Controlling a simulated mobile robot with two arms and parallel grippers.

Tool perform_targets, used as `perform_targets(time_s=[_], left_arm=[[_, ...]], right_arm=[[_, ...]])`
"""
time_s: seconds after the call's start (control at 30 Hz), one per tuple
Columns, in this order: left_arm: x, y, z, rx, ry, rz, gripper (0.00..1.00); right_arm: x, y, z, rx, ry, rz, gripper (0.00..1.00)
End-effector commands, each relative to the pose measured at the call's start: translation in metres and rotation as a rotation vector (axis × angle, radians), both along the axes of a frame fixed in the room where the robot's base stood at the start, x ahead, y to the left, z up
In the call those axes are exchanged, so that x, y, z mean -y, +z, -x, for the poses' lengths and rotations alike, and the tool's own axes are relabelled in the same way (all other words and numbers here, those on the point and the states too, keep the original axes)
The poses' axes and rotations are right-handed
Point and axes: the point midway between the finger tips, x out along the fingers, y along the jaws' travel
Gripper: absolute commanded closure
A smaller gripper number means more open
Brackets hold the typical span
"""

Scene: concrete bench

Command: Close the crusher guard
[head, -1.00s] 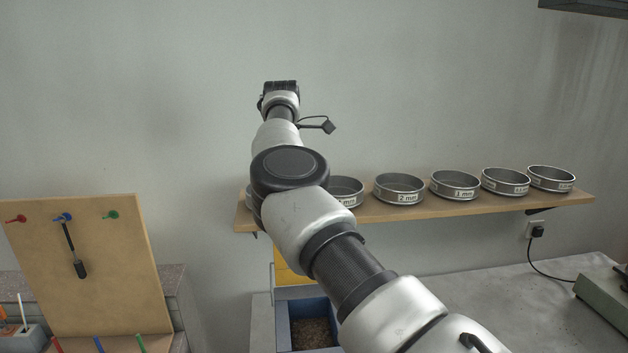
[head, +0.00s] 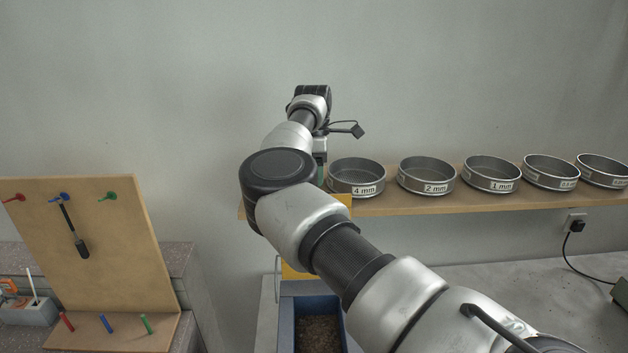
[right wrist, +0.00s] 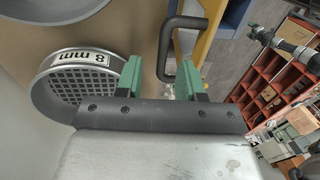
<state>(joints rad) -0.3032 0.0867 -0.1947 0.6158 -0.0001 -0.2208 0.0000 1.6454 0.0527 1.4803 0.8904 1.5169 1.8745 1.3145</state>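The yellow crusher guard (head: 300,270) shows partly behind my right arm in the head view, above a blue bin (head: 318,302) holding gravel. In the right wrist view, the guard's yellow edge (right wrist: 206,38) carries a black bar handle (right wrist: 165,48). My right gripper (right wrist: 160,75) has green fingers set apart, with the handle's bar between or just beyond them. I cannot tell whether they touch it. In the head view the right arm hides most of this gripper and much of the guard. My left gripper is in no view.
A wooden shelf (head: 420,204) with several labelled sieves runs along the wall. An 8 mm sieve (right wrist: 85,78) lies close beside the right gripper. A wooden pegboard (head: 100,240) stands at the left. The bench (head: 480,300) at the right is largely clear.

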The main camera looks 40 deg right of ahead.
Motion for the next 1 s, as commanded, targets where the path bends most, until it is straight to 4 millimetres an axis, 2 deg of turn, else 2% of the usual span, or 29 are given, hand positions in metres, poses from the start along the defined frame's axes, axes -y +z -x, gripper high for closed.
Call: perform_targets(time_s=[0.03, 0.17, 0.3, 0.53, 0.8, 1.0], left_arm=[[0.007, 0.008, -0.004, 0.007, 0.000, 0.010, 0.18], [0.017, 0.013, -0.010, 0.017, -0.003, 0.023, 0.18], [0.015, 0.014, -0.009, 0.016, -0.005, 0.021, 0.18], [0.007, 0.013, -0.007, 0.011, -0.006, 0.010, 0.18], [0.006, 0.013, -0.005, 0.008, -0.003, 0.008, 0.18], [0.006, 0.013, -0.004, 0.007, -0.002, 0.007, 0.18]], right_arm=[[-0.002, -0.004, 0.001, -0.001, 0.001, -0.001, 0.62], [-0.003, -0.018, 0.003, -0.002, 0.000, -0.001, 0.62], [-0.004, -0.025, 0.004, 0.000, 0.001, 0.000, 0.62], [-0.004, -0.026, 0.004, 0.002, 0.001, 0.000, 0.62], [-0.004, -0.026, 0.004, 0.002, 0.001, 0.000, 1.00], [-0.004, -0.026, 0.004, 0.002, 0.001, 0.000, 1.00]])
